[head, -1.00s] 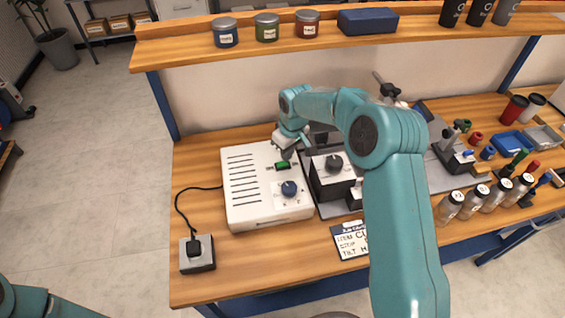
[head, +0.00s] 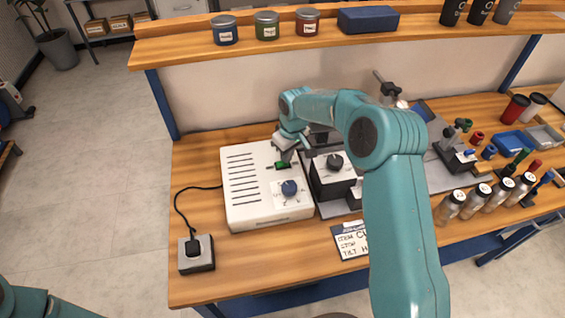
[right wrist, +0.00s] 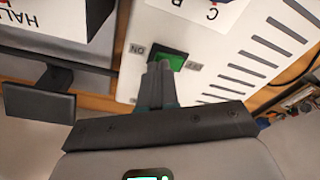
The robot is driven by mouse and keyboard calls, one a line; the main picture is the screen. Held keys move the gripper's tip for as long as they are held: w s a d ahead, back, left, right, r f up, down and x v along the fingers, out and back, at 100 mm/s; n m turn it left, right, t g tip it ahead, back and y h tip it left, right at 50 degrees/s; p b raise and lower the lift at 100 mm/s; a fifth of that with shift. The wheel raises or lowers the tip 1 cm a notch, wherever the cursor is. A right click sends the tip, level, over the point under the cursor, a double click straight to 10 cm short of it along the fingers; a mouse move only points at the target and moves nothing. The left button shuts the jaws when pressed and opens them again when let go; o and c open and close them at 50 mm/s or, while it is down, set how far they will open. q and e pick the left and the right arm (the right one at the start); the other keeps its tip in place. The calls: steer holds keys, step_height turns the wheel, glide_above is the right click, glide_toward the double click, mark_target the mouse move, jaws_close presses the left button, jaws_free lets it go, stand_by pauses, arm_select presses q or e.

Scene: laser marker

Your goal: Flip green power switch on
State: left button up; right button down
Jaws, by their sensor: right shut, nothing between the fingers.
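In the right wrist view the green switch (right wrist: 172,60) lies in a dark frame between the labels ON and OFF. My right gripper (head: 288,157) is shut and empty, with its fingertips at the switch. In the right wrist view the fingertips (right wrist: 160,68) overlap the near edge of the switch; I cannot tell whether they touch it. My left gripper is out of view; only part of my left arm shows at the lower left.
A dark block with a knob (head: 334,163) stands just right of the white box. A grey plug box (head: 197,254) with a black cable is at the front left. A shelf (head: 180,52) runs behind.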

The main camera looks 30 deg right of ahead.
steer(key=shift+f, duration=0.4)
steer(key=shift+r, duration=0.1)
steer(key=shift+r+p, duration=1.95)
steer(key=shift+r, duration=1.55)
steer(key=shift+f, duration=0.1)
steer(key=shift+s, duration=0.15)
